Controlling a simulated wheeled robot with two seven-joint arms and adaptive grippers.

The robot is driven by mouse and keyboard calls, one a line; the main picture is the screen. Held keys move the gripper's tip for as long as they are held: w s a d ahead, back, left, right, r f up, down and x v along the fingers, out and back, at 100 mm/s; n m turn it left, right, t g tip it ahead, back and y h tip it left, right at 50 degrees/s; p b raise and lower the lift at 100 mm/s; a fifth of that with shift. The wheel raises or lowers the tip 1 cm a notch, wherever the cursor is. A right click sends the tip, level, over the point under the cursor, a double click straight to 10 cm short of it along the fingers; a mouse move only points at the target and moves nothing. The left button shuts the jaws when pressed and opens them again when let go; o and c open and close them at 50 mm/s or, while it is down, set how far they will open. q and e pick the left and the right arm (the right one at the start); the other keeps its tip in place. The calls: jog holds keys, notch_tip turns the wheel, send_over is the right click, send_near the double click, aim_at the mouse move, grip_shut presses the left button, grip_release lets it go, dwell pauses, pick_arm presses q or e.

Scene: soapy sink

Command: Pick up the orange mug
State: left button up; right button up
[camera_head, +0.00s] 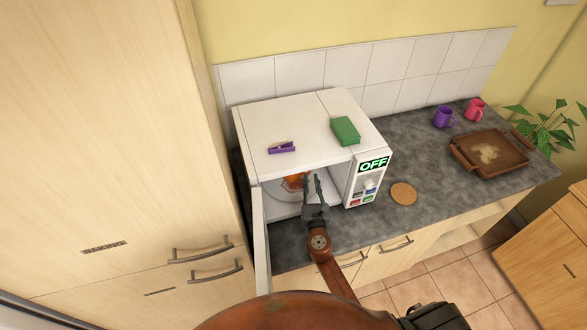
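The orange mug (293,182) is inside the open white microwave (290,130), low in its opening and on what looks like a round plate. Only part of the mug shows, under the microwave's top edge. My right gripper (312,184) reaches into the opening from the front, just right of the mug. Its two dark fingers stand apart with a gap between them, and the mug is not seen between them. Whether a finger touches the mug cannot be told. My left gripper is not in view.
The microwave door (260,235) stands open at the left. A green sponge (345,130) and a purple clip (281,148) lie on top. On the counter are a cork coaster (403,194), a brown tray (493,155), a purple mug (443,117) and a pink mug (474,109).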

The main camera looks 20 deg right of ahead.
jog(key=x, duration=0.3)
jog(key=shift+a, duration=0.1)
jog(key=shift+w+d, duration=0.25)
jog(key=shift+w, duration=0.3)
jog(key=c, duration=0.4)
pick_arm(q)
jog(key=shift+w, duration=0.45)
pick_arm(e)
grip_shut()
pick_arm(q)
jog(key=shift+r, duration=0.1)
pick_arm(e)
jog(key=shift+r, duration=0.1)
